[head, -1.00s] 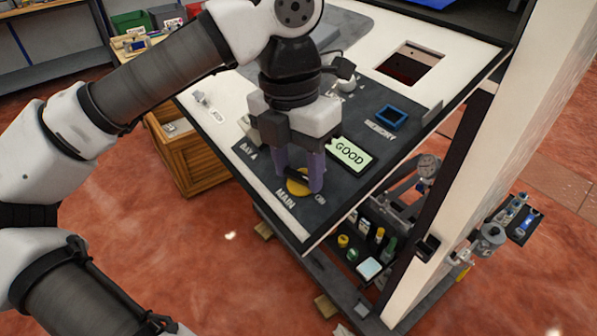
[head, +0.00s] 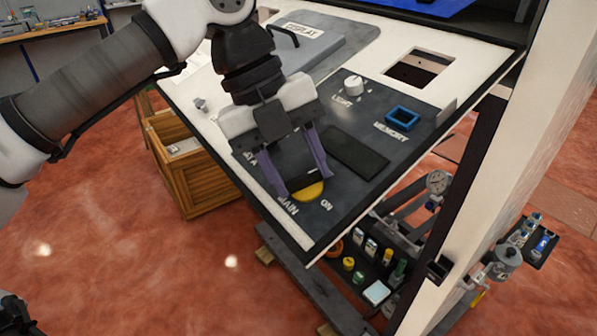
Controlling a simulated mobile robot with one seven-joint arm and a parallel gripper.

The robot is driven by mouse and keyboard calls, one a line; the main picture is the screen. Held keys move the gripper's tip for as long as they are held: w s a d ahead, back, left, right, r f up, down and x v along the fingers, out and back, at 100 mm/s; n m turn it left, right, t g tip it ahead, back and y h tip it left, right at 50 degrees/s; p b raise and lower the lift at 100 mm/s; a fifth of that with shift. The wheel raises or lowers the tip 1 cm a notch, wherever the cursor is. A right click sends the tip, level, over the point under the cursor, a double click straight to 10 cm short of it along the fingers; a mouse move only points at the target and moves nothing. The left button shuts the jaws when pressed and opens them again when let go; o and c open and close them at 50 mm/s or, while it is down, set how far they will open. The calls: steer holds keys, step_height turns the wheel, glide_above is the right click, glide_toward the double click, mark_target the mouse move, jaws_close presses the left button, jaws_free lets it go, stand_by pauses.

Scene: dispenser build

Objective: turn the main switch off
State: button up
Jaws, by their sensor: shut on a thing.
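The main switch is a dark handle on a yellow round base (head: 309,194), low on the dark control panel (head: 352,192), between the partly covered MAIN label and the ON label (head: 327,206). My gripper (head: 301,184) points down at the switch, its two purple fingers on either side of the handle. It is shut on the handle. The fingers hide most of the handle, so its exact angle is hard to read. The display (head: 357,152) above the switch is dark and shows no text.
A white LIGHT knob (head: 353,85) and a blue MEMORY frame (head: 403,118) sit farther up the panel. A square opening (head: 418,68) lies behind them. A white post (head: 500,160) stands at the right. A wooden crate (head: 187,175) is at the left below the panel.

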steer(key=shift+a+n+t+h+b, duration=0.15)
steer(key=shift+n+h+b, duration=0.2)
steer(key=shift+n, duration=0.6)
steer(key=shift+n+t+h+b, duration=0.15)
steer(key=shift+n+h+b, duration=0.15)
steer(key=shift+n, duration=0.65)
steer(key=o, duration=1)
steer(key=p+v, duration=1)
steer(key=v, duration=0.3)
steer(key=shift+a+r, duration=0.3)
steer(key=shift+d, duration=0.1)
